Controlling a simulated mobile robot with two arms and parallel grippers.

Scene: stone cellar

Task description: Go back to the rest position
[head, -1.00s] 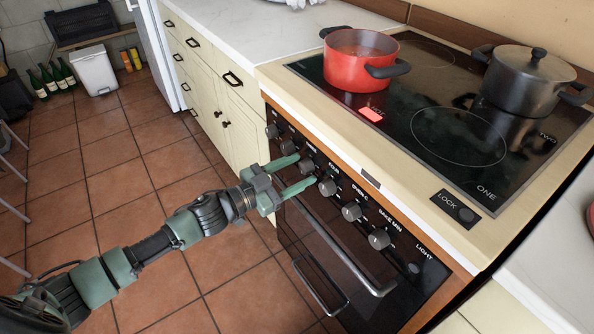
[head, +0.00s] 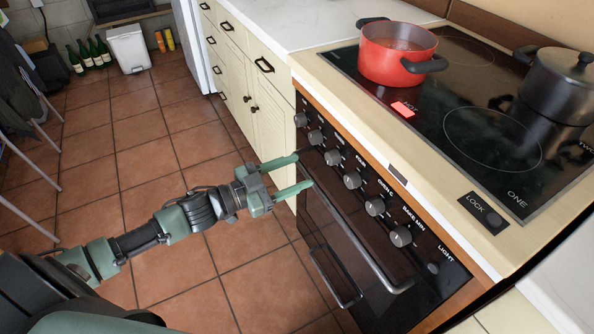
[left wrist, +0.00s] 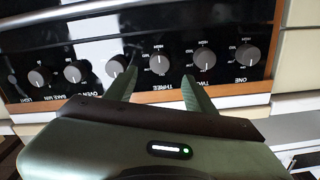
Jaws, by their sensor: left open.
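My left gripper (head: 302,172) is open and empty, in front of the stove's control panel. Its green fingers point toward the row of knobs. In the left wrist view its two fingers (left wrist: 158,85) stand apart with nothing between them, and the knobs (left wrist: 159,64) show beyond. I cannot tell from the views whether a fingertip touches the panel. My right gripper is not in view.
The stove (head: 450,215) stands at the right, its oven handle below my gripper. A red pot (head: 392,62) and a dark lidded pot (head: 560,85) sit on the cooktop. Cream drawers (head: 240,70) line the counter. The tiled floor (head: 130,130) is open at the left; chair legs stand at the far left.

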